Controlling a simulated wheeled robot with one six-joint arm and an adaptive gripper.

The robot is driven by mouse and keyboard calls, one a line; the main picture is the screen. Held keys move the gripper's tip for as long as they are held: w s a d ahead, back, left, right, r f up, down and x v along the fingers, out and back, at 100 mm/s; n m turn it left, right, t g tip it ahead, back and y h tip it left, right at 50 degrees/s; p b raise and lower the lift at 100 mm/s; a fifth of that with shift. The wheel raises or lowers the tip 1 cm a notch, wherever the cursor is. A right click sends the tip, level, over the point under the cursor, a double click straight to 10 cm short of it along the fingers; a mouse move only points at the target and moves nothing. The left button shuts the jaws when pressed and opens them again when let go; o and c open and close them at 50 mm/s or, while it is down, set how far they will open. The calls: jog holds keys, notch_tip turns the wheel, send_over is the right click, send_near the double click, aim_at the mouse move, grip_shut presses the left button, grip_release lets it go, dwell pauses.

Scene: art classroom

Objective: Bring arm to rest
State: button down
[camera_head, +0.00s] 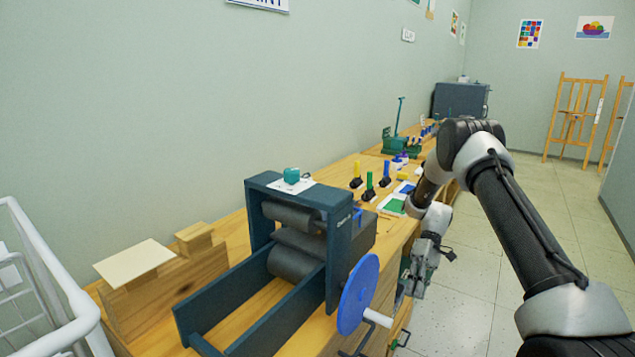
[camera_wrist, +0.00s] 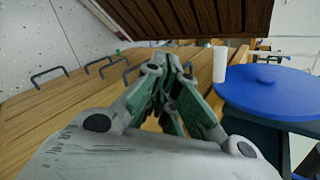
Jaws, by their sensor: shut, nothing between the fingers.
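My arm shows at the right of the head view, bent over in front of the wooden bench (camera_head: 395,240). My gripper (camera_head: 405,300) hangs low by the bench's front edge, just right of the blue wheel (camera_head: 358,296) of the dark press. In the wrist view my gripper (camera_wrist: 172,65) is shut and empty, its fingers meeting in front of the wooden drawer fronts (camera_wrist: 60,115). The blue wheel also shows in the wrist view (camera_wrist: 270,92), close to the right of the fingers, with its white handle (camera_wrist: 219,64). I cannot tell the exact gap between them.
The dark press (camera_head: 300,240) stands on the bench. Several colored stampers (camera_head: 370,185) and a green tool (camera_head: 400,143) stand farther along. A white wire cart (camera_head: 45,280) is at the left. Open tiled floor (camera_head: 490,260) lies right of the bench, with easels (camera_head: 575,115) beyond.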

jog(key=s+d+r+m+t+h, duration=0.25)
jog(key=s+r, duration=0.25)
jog(key=r, duration=0.4)
jog(key=s+d+r+m+t+h, duration=0.1)
jog(key=s+d+r+m+t, duration=0.3)
jog(key=r, duration=0.6)
jog(key=s+r+t+h, duration=0.2)
jog(key=s+r+t, duration=0.4)
jog(key=s+r, duration=0.9)
jog(key=shift+s+d+r+n+t, duration=0.2)
jog(key=shift+s+r+n+t, duration=0.2)
jog(key=shift+s, duration=1.4)
jog(key=c, duration=2.2)
grip_release()
